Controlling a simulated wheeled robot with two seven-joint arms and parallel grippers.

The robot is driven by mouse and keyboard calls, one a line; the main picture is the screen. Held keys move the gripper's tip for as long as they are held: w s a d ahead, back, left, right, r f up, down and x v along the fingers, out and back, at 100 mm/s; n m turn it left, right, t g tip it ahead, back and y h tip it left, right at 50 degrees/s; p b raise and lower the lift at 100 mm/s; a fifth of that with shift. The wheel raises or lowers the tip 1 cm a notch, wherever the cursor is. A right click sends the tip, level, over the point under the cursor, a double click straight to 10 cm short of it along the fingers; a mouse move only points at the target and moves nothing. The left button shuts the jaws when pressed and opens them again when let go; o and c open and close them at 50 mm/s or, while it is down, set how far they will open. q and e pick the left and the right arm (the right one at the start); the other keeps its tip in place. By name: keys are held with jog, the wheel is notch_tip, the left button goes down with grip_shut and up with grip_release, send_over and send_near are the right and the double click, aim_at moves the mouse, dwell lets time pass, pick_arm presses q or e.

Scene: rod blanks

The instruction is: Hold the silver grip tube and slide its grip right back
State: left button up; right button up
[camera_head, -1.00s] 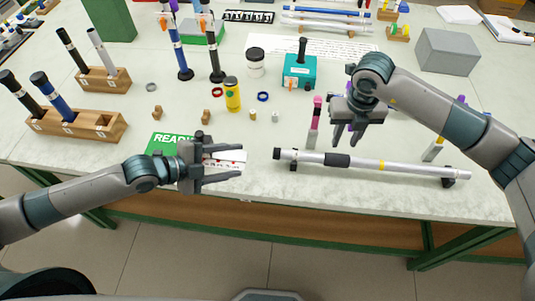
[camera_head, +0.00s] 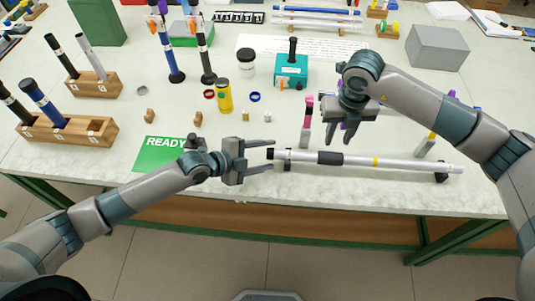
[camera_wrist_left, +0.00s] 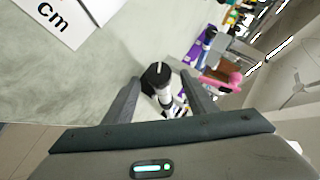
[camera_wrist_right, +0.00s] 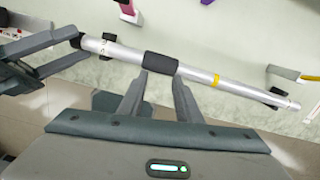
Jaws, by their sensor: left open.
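The silver grip tube (camera_head: 400,162) lies across two black rests near the table's front edge. Its black grip (camera_head: 330,158) sits left of its middle, with a yellow band (camera_head: 375,161) further right. My left gripper (camera_head: 271,156) is open at the tube's left end; the black end cap (camera_wrist_left: 157,75) shows between its fingers in the left wrist view, not clamped. My right gripper (camera_head: 340,138) is open and empty above and behind the black grip. In the right wrist view the grip (camera_wrist_right: 161,65) lies just beyond the fingertips (camera_wrist_right: 161,77).
A pink-topped marker (camera_head: 307,120) stands close behind the tube. A green READY card (camera_head: 158,153) lies left of my left gripper. The front strip of the table is clear.

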pick_arm(q)
jog(key=shift+w+d+f, duration=0.15)
jog(key=shift+d+f, duration=0.05)
jog(key=shift+d, duration=0.1)
jog(key=c, duration=1.2)
pick_arm(e)
jog(key=o, duration=0.5)
jog(key=shift+o, duration=0.2)
jog(key=shift+m, duration=0.3)
